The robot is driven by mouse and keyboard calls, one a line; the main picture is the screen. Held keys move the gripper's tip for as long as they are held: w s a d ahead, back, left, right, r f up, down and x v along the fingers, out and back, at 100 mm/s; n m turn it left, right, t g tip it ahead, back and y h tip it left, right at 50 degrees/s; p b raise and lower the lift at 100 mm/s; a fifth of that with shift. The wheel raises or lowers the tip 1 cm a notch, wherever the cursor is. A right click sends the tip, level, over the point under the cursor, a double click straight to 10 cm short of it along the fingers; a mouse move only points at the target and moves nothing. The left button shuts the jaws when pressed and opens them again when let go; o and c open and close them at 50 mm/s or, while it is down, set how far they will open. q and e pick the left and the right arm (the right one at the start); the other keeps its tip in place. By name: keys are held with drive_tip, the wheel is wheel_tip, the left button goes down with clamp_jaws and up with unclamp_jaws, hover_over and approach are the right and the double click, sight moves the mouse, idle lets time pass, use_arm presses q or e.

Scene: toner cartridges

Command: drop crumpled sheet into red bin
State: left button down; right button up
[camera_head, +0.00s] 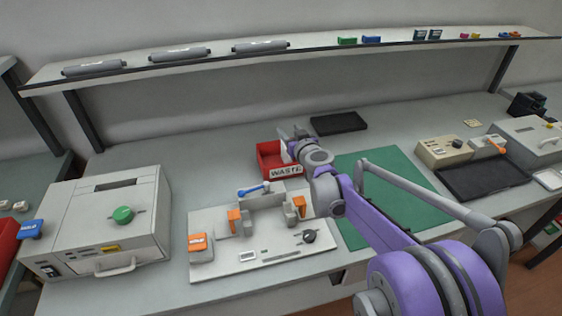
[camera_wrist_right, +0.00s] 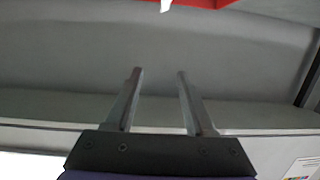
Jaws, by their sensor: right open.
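The red bin (camera_head: 267,158), labelled WASTE, stands on the bench near the middle of the head view. My right gripper (camera_head: 288,138) is over the bin's right part, and its arm hides part of the bin. A small white patch (camera_head: 285,152) shows at the bin beside the gripper; it may be the crumpled sheet, but it is too small to be sure. In the right wrist view the gripper (camera_wrist_right: 155,75) is open with nothing between its fingers. The red bin (camera_wrist_right: 215,3) and a white scrap (camera_wrist_right: 166,5) are cut off at the top edge. My left gripper is not in view.
A pale fixture board (camera_head: 262,262) with orange clamps lies in front of the bin. A green mat (camera_head: 350,235) is to the right, partly under my arm. A black tray (camera_head: 338,123) sits behind. A printer-like machine (camera_head: 100,225) stands left. A shelf (camera_head: 210,60) runs above.

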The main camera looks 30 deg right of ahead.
drive_tip(key=v, duration=0.7)
drive_tip(key=shift+s+r+p, duration=0.15)
drive_tip(key=shift+s+p, duration=0.1)
drive_tip(key=shift+p, duration=0.15)
drive_tip(key=shift+a, duration=0.1)
drive_tip(key=s+a+n+g+y+p, duration=0.25)
drive_tip(key=s+a, duration=0.25)
drive_tip(key=a, duration=0.3)
drive_tip(key=s+a+n+g+y+p, duration=0.1)
drive_tip(key=s+a+y, duration=0.25)
drive_tip(key=a, duration=0.55)
drive_tip(key=s+a+f+g+h+p, duration=0.1)
drive_tip(key=s+f+g, duration=0.2)
drive_tip(key=s, duration=0.6)
drive_tip(key=s+f+m+g+h+p, duration=0.1)
drive_tip(key=s+f, duration=0.4)
drive_tip(key=s, duration=0.5)
drive_tip(key=g+h+p, duration=0.1)
drive_tip(key=g, duration=0.1)
drive_tip(key=shift+s+a+f+g+p, duration=0.2)
drive_tip(key=shift+s+a+g+p, duration=0.1)
drive_tip(key=shift+a+g, duration=0.05)
